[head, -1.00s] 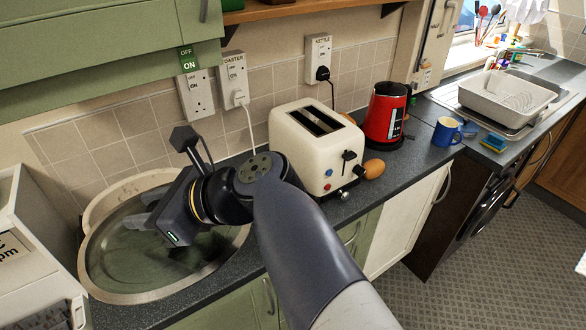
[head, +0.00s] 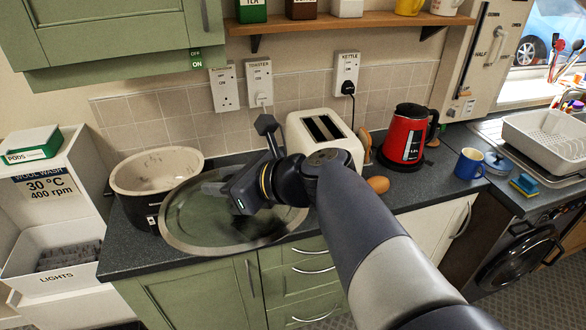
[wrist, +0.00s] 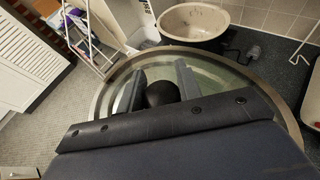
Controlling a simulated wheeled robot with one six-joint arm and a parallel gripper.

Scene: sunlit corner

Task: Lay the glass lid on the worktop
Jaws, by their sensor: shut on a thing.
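The glass lid (head: 186,222), a large round greenish pane with a metal rim, is held over the worktop (head: 118,258) left of the toaster. It also shows in the wrist view (wrist: 222,76). My gripper (head: 216,188) is shut on the lid's dark round knob (wrist: 162,93), with one finger on each side in the wrist view (wrist: 158,84). The lid's left rim hides part of the open cream pot (head: 150,172). I cannot tell whether the lid touches the worktop. My wrist hides its right part.
The cream toaster (head: 345,137) and an orange-brown egg-shaped thing (head: 378,184) stand close to the right of my wrist. The red kettle (head: 405,135) and blue mug (head: 469,164) are farther right. Green drawers (head: 300,283) drop below the worktop's front edge.

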